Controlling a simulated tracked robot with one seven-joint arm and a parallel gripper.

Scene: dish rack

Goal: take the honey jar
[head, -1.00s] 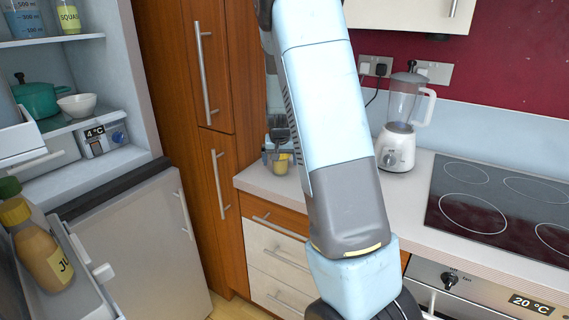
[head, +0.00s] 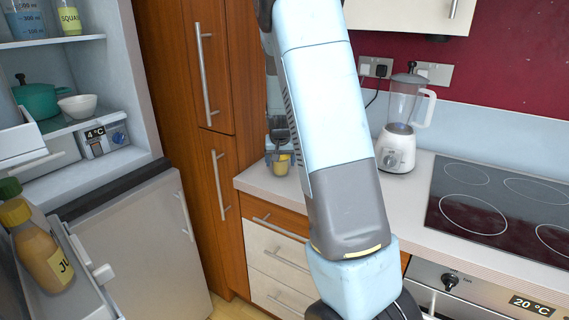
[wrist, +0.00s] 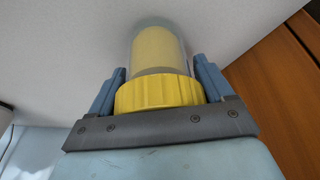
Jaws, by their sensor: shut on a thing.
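The honey jar (wrist: 158,92) shows in the wrist view as a yellow ribbed lid with a clear, yellow-filled body beyond it. My gripper (wrist: 160,85) has its two blue-grey fingers on either side of the jar and is shut on it. In the head view the jar (head: 282,165) is a small yellow shape on the counter near its left end, below my gripper (head: 280,156). My arm hides part of the area around it. I cannot tell whether the jar touches the counter.
A blender (head: 398,140) stands right of my arm, beside the black hob (head: 500,200). A tall wooden cupboard (head: 225,170) borders the counter (head: 262,178) on the left. An open fridge (head: 75,160) is at far left, with a juice bottle (head: 42,255) in its door.

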